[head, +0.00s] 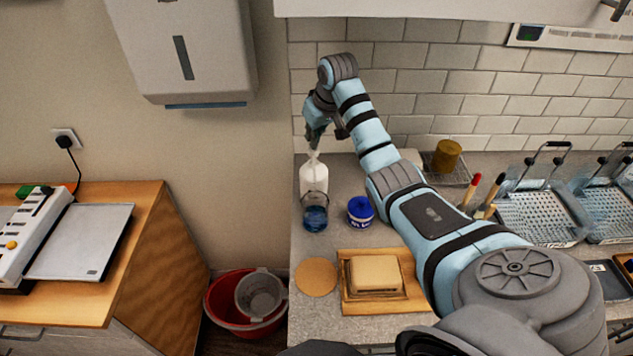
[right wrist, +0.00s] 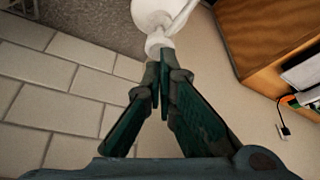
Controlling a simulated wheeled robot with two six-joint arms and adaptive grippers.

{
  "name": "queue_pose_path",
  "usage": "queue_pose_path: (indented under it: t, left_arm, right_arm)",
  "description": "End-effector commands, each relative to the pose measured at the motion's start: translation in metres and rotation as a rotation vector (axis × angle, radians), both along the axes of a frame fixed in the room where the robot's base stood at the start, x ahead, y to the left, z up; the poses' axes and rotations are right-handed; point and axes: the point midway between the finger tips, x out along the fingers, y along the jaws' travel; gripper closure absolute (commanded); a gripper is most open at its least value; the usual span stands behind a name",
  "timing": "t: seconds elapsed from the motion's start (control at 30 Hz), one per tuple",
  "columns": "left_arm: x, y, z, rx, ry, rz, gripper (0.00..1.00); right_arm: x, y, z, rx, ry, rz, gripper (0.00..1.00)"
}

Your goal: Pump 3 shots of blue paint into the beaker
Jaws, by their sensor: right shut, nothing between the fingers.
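A white pump bottle (head: 312,180) stands on the grey counter near its left edge, with its pump head up. A clear beaker (head: 315,216) stands directly in front of it, with blue paint inside. My right gripper (head: 314,138) is above the pump head, shut and empty, fingers pointing down. In the right wrist view, the shut fingertips (right wrist: 157,66) are close to the white pump top of the bottle (right wrist: 152,14); I cannot tell whether they touch it. The beaker is not visible in that view. My left gripper is not in view.
A blue-lidded jar (head: 360,209) stands right of the beaker. A round cork mat (head: 316,277) and a wooden board (head: 348,300) bearing a beige block (head: 376,273) lie nearer. Wire racks (head: 540,216) stand at the right. The tiled wall is close behind the bottle.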

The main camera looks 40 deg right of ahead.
Motion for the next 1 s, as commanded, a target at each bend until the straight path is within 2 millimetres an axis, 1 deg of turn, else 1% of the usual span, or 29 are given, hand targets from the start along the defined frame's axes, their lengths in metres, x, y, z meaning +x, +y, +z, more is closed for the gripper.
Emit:
queue_pose_path:
  t: [0.33,0.47,0.7,0.8,1.0]
  left_arm:
    - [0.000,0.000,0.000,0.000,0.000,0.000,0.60]
    - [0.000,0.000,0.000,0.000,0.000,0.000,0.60]
    - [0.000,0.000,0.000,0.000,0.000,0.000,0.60]
    - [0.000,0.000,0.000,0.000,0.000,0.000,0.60]
    - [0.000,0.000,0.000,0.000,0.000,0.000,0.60]
  right_arm:
    - [0.000,0.000,0.003,0.000,-0.001,0.000,1.00]
    - [0.001,0.000,0.018,-0.001,-0.004,0.000,1.00]
    - [0.001,0.000,0.053,-0.001,-0.004,0.000,1.00]
    - [0.000,0.000,0.060,0.000,-0.002,0.000,1.00]
    - [0.000,0.000,0.061,0.000,-0.001,0.000,1.00]
